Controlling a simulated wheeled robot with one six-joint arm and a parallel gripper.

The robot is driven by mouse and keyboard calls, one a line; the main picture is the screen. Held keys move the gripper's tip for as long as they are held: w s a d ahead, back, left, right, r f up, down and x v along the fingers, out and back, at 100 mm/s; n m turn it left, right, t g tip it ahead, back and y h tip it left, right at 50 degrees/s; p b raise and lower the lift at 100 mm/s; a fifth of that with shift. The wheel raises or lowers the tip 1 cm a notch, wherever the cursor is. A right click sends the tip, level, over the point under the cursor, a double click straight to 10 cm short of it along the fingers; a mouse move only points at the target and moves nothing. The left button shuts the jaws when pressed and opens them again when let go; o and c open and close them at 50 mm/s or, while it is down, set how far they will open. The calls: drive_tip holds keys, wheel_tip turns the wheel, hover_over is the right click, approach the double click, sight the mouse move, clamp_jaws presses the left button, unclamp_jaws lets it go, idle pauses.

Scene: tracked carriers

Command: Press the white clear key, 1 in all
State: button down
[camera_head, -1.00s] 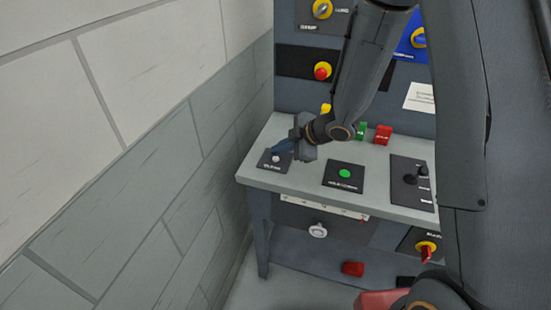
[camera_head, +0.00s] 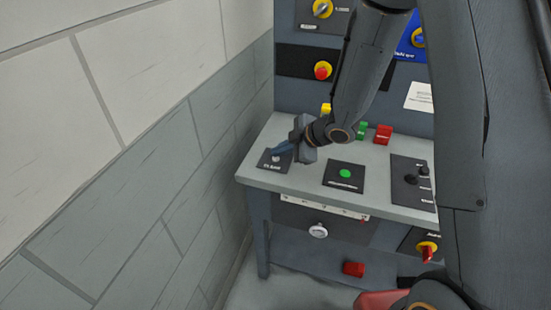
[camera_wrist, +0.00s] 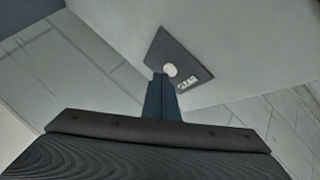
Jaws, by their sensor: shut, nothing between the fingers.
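The white clear key (camera_head: 276,159) is a small round button on a dark plate (camera_head: 268,166) at the left end of the grey desk top. In the wrist view the key (camera_wrist: 170,70) sits on its dark plate beside the word CLEAR. My gripper (camera_head: 282,150) is shut and empty, its blue fingers pointing at the key. In the wrist view the shut fingertips (camera_wrist: 160,76) overlap the lower left edge of the key. I cannot tell whether they touch it.
A green button (camera_head: 345,173) on a dark plate lies to the right on the desk (camera_head: 305,182). Black knobs (camera_head: 411,179) stand further right. Yellow, green and red blocks (camera_head: 383,133) stand at the back. A wall (camera_head: 190,150) is close on the left.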

drive_tip(key=shift+f+b, duration=0.3)
drive_tip(key=shift+f, duration=0.15)
idle(0.5)
drive_tip(key=shift+r, duration=0.1)
drive_tip(key=shift+r+p, duration=0.75)
drive_tip(key=shift+p, duration=0.1)
wheel_tip(320, 180, up, 5)
drive_tip(key=p, duration=0.4)
drive_tip(key=shift+p, duration=0.35)
drive_tip(key=shift+d, duration=0.1)
idle(0.4)
